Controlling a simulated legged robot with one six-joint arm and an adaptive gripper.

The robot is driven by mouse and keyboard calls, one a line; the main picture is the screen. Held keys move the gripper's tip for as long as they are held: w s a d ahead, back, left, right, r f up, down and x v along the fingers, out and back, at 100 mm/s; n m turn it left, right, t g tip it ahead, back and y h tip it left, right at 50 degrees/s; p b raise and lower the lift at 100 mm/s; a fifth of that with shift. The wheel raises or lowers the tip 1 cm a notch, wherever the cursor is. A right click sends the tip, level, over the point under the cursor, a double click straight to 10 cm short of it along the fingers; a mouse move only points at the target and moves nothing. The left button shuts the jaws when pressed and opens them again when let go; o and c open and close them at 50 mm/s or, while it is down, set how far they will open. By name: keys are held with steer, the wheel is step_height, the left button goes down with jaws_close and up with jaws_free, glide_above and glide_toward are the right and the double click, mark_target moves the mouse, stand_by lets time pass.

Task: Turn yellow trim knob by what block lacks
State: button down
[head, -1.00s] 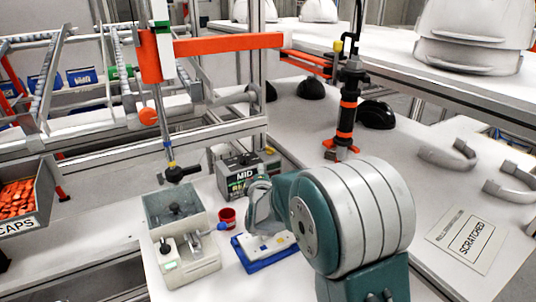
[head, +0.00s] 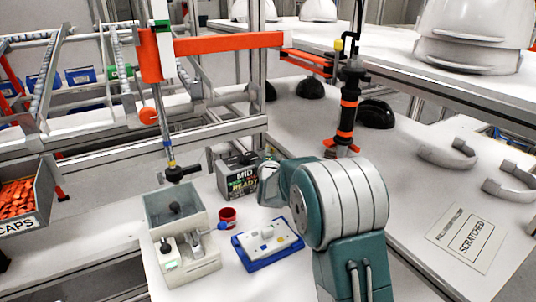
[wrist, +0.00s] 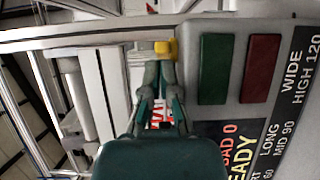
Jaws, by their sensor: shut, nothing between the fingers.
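The yellow trim knob (wrist: 165,48) sticks out from the side of a grey control box in the wrist view. My gripper (wrist: 160,68) is shut and empty, its fingertips close by the knob; I cannot tell whether they touch it. In the head view the control box (head: 238,182) shows MID and READY on its dark face. The knob and my fingertips are hidden there.
The box top has a green pad (wrist: 215,68) and a dark red pad (wrist: 260,68). A red cup (head: 227,217) and a grey fixture (head: 186,262) stand left of the tray. A black and orange post (head: 346,125) rises behind my arm.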

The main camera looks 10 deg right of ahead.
steer(key=shift+w+d, duration=0.25)
steer(key=shift+d, duration=0.55)
